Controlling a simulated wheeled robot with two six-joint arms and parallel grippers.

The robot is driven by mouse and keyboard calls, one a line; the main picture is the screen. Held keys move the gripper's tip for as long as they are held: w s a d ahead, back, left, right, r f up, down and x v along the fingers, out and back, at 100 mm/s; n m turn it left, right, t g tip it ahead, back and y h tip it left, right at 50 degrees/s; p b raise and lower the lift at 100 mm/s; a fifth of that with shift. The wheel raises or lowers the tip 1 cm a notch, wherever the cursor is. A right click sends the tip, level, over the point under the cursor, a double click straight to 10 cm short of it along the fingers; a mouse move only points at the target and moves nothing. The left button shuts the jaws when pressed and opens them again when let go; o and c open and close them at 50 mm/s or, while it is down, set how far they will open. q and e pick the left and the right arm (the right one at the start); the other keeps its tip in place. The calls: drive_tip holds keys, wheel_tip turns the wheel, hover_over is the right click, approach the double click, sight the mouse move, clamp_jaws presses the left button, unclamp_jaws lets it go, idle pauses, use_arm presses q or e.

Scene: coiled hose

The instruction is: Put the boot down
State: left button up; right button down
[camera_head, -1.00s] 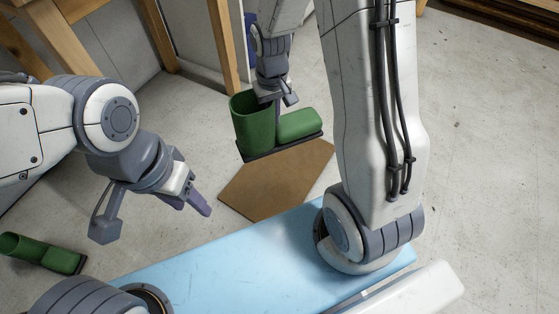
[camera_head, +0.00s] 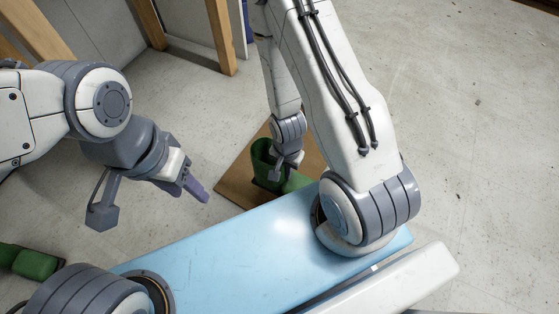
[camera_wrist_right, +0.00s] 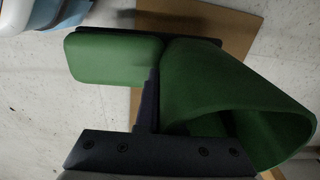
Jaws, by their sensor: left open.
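A green boot (camera_head: 262,153) with a dark sole stands upright over the brown mat (camera_head: 232,187) in the head view. It also shows large in the right wrist view (camera_wrist_right: 225,90), its shaft opening toward the camera. My right gripper (camera_head: 284,170) is at the shaft's top edge, with a dark finger against the shaft; the other finger is hidden. It looks closed on the shaft wall. Whether the sole touches the mat is unclear. My left gripper (camera_head: 195,188) is open and empty, left of the mat. A second green boot (camera_head: 32,263) lies at the lower left, partly cut off.
My light blue base top fills the foreground. Wooden legs (camera_head: 221,40) and a grey panel stand at the back. Grey concrete floor (camera_head: 470,130) is clear on the right.

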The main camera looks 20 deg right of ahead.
drive_tip(key=shift+w+a+f+b, duration=0.1)
drive_tip(key=shift+w+f+b, duration=0.9)
drive_tip(key=shift+b, duration=3)
drive_tip(key=shift+w+a+r, duration=0.1)
drive_tip(key=shift+w+r, duration=0.05)
drive_tip(key=shift+w, duration=0.3)
drive_tip(key=w+f+p, duration=0.1)
drive_tip(key=w+p, duration=0.1)
drive_tip(key=w+f+p, duration=0.2)
drive_tip(key=w, duration=0.1)
drive_tip(key=w+a+f+p, duration=0.1)
drive_tip(key=w+p, duration=0.1)
drive_tip(key=w, duration=0.1)
drive_tip(key=shift+f+p, duration=0.3)
drive_tip(key=shift+p, duration=0.05)
drive_tip(key=shift+w+f, duration=0.2)
drive_tip(key=shift+f, duration=0.35)
wheel_tip(320, 180, down, 4)
drive_tip(key=b, duration=0.4)
drive_tip(key=shift+r, duration=0.25)
